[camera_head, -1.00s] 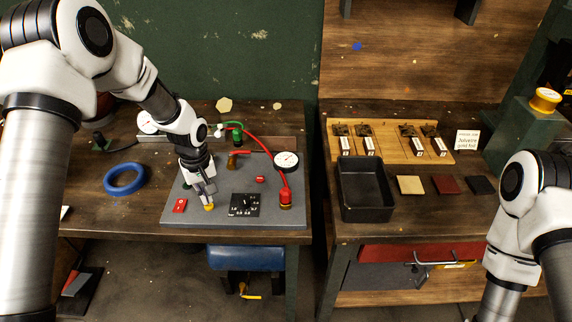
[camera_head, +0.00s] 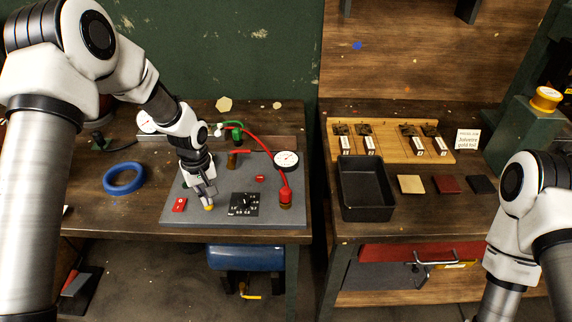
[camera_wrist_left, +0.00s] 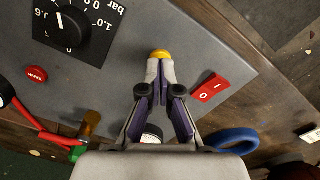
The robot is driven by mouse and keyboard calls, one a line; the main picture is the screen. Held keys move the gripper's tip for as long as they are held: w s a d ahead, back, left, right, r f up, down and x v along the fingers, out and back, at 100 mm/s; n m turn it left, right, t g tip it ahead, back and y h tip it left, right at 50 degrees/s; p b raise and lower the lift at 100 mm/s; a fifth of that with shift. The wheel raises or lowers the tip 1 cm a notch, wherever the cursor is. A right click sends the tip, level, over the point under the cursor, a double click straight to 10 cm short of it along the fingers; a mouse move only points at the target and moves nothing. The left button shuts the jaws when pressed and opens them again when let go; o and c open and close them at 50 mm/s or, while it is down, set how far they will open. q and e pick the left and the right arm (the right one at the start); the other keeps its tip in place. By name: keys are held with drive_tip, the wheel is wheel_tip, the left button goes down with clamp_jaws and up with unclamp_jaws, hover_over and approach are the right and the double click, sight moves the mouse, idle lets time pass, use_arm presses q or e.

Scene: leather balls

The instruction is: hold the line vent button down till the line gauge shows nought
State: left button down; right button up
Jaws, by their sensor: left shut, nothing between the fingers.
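A yellow button (camera_head: 209,208) sits near the front edge of the grey panel (camera_head: 275,212); its label does not show. My left gripper (camera_head: 207,203) is shut and empty, pointing down with its fingertips at the button. In the left wrist view the closed fingertips (camera_wrist_left: 161,62) meet the yellow button (camera_wrist_left: 160,53) and overlap part of it; how far it is pressed I cannot tell. A white round gauge (camera_head: 286,160) stands at the panel's right; its needle is too small to read. Another gauge (camera_wrist_left: 152,134) is mostly hidden behind my fingers. My right gripper is out of view.
A red button marked TANK (camera_wrist_left: 36,74), a red rocker switch (camera_wrist_left: 209,87) and a black bar dial (camera_wrist_left: 78,30) lie around the yellow button. A red hose (camera_head: 262,142) arches over the panel. A blue ring (camera_head: 124,178) lies to the left.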

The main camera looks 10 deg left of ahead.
use_arm(q)
drive_tip(key=shift+f+b, duration=0.35)
drive_tip(key=shift+f, duration=0.5)
idle(2.3)
wheel_tip(320, 180, up, 6)
drive_tip(key=p, duration=0.6)
drive_tip(key=shift+r, duration=0.25)
drive_tip(key=shift+s+f, duration=0.1)
drive_tip(key=shift+f, duration=0.1)
idle(0.6)
